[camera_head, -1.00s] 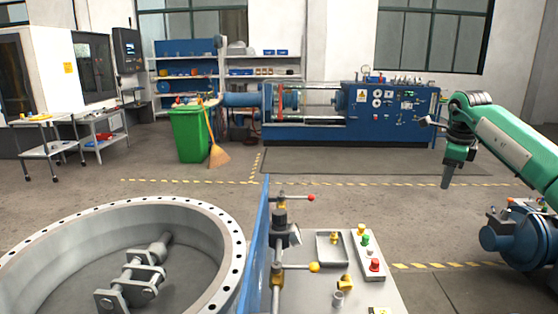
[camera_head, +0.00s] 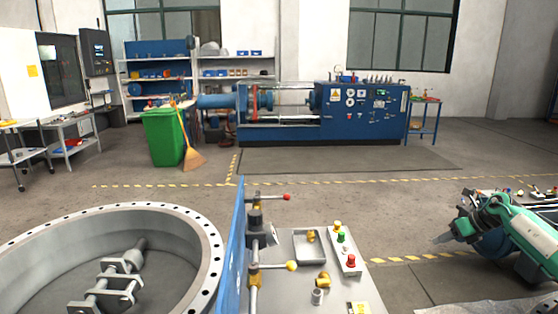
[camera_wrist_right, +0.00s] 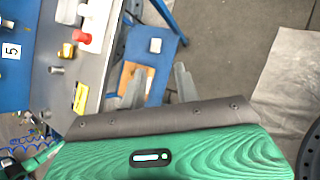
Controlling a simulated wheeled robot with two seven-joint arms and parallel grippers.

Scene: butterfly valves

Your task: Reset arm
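My right gripper (camera_head: 443,238) hangs in the air at the right of the head view, to the right of the control bench and apart from it. In the right wrist view its two grey fingers (camera_wrist_right: 158,84) stand apart with nothing between them. Below them, that view shows a blue surface (camera_wrist_right: 165,58) with a small white item and a brown piece. My green right arm comes in from the right edge in the head view. My left gripper is in neither view.
The control bench (camera_head: 285,271) has coloured buttons, a small tray (camera_head: 308,244) and levers. A large flanged valve ring (camera_head: 205,262) stands at the lower left. Blue machinery (camera_head: 490,240) is partly hidden behind my right arm. Open floor (camera_head: 330,200) lies beyond the bench.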

